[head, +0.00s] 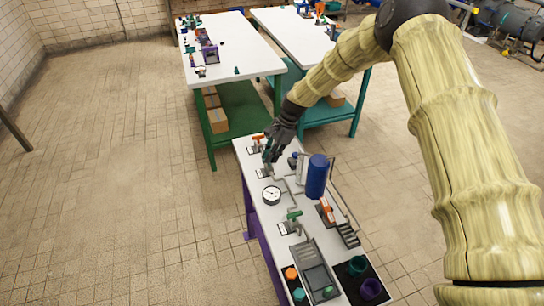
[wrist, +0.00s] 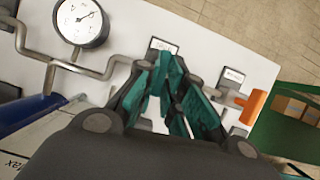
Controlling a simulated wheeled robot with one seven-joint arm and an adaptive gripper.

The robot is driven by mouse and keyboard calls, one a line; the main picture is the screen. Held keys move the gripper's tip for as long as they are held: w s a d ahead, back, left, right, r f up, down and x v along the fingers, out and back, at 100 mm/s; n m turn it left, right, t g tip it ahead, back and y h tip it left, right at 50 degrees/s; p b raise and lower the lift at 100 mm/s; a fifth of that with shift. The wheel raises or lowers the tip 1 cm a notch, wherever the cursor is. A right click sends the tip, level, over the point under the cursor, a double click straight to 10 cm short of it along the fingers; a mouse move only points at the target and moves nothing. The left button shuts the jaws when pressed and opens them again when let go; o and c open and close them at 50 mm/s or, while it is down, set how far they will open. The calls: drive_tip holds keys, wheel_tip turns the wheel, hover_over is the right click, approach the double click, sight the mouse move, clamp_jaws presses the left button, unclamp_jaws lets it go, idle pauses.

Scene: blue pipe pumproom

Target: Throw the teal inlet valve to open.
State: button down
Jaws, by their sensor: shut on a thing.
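My gripper (head: 269,155) is at the far end of the white pipe panel, low over the pipe run between the gauge and an orange-handled valve. In the wrist view my gripper (wrist: 172,62) has its fingers close together, with teal surfaces along them. The jaws are shut on the teal inlet valve's handle, which the fingers mostly hide. I cannot tell its exact angle. A grey pipe (wrist: 100,70) runs from the gauge to the fingers. A small label plate (wrist: 163,46) lies just beyond the fingertips.
The round gauge (head: 271,195), blue tank (head: 317,177), green-handled valve (head: 294,214) and orange-handled valve (head: 258,138) stand on the panel. Dark trays with teal and purple cups (head: 370,289) are at its near end. A white-topped table (head: 230,45) stands behind. The floor left is clear.

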drive_tip(key=n, duration=0.1)
drive_tip(key=n+b, duration=0.1)
drive_tip(key=n+g+h+b, duration=0.1)
drive_tip(key=n, duration=0.1)
drive_tip(key=shift+w+a, duration=0.2)
drive_tip(key=shift+w, duration=0.05)
drive_tip(key=n+g+h+b, duration=0.1)
drive_tip(key=n+b, duration=0.1)
drive_tip(key=n, duration=0.2)
drive_tip(key=shift+a+r+n, duration=0.1)
drive_tip(key=shift+n, duration=0.2)
drive_tip(key=n+h+b, duration=0.1)
drive_tip(key=n, duration=0.1)
drive_tip(key=n+h+b, duration=0.1)
drive_tip(key=n, duration=0.1)
drive_tip(key=shift+w+a+n+g, duration=0.1)
drive_tip(key=shift+a+n+g, duration=0.05)
drive_tip(key=shift+n+g, duration=0.15)
drive_tip(key=shift+a+r+n+h, duration=0.1)
drive_tip(key=shift+n+h, duration=0.7)
drive_tip(key=shift+n, duration=1.3)
drive_tip(key=shift+b, duration=0.3)
drive_tip(key=c, duration=1.5)
unclamp_jaws()
